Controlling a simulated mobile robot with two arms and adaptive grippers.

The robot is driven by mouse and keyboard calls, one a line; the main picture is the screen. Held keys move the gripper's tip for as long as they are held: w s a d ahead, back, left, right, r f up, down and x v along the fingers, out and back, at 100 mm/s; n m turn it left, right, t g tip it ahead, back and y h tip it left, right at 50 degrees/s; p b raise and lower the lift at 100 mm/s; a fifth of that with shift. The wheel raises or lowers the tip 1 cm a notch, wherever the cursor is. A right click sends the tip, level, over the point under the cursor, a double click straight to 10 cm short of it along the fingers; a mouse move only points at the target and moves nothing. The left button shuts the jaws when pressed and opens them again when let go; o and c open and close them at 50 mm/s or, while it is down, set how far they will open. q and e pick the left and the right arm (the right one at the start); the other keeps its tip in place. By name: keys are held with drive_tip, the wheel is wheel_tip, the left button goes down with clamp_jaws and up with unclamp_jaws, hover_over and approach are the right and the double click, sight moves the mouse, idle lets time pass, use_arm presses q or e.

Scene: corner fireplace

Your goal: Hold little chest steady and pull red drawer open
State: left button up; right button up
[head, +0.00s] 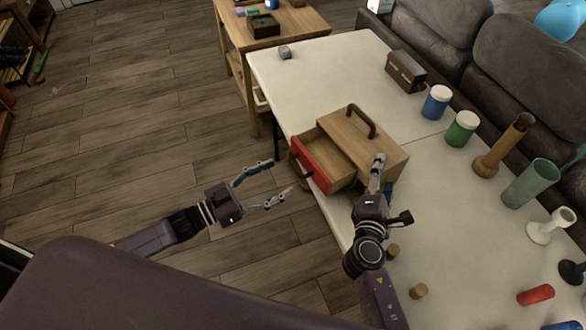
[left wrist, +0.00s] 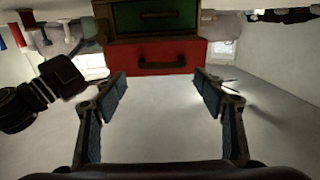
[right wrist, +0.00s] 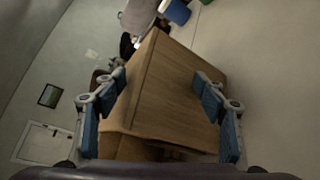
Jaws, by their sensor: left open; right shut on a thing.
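The little chest (head: 385,150) is a wooden box with a dark carry handle on top, standing at the near edge of the white table. Its red drawer (head: 310,165) is pulled partly out toward the left, and its inside shows. In the left wrist view the red drawer (left wrist: 180,57) has a dark handle, and a green drawer (left wrist: 155,22) is beside it. My left gripper (head: 280,176) is open and empty, just off the red front, apart from its handle. My right gripper (head: 382,172) is shut on the chest, whose wooden body (right wrist: 165,90) lies between its fingers.
Blue (head: 436,102) and green (head: 461,128) lidded jars, a brown box (head: 405,70) and several vases stand on the table (head: 310,75). Small corks and a red cylinder (head: 535,294) lie near the right arm. Open floor (head: 150,130) is at left.

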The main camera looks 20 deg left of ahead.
sight(296, 169)
use_arm(q)
drive_tip(key=x, duration=0.6)
drive_tip(key=shift+w+d+f, duration=0.1)
drive_tip(key=shift+w, duration=0.05)
drive_tip(key=shift+c, duration=0.2)
drive_tip(key=shift+d, duration=0.1)
drive_tip(key=c, duration=1.4)
drive_tip(key=shift+w+d, duration=0.25)
drive_tip(key=shift+d, duration=0.25)
drive_tip(key=o, duration=1.4)
drive_tip(key=shift+o, duration=0.2)
drive_tip(key=shift+a, duration=0.15)
drive_tip(key=shift+s+a, duration=0.25)
drive_tip(key=shift+a, duration=0.05)
drive_tip(key=v, duration=1.1)
drive_tip(key=shift+s, duration=0.25)
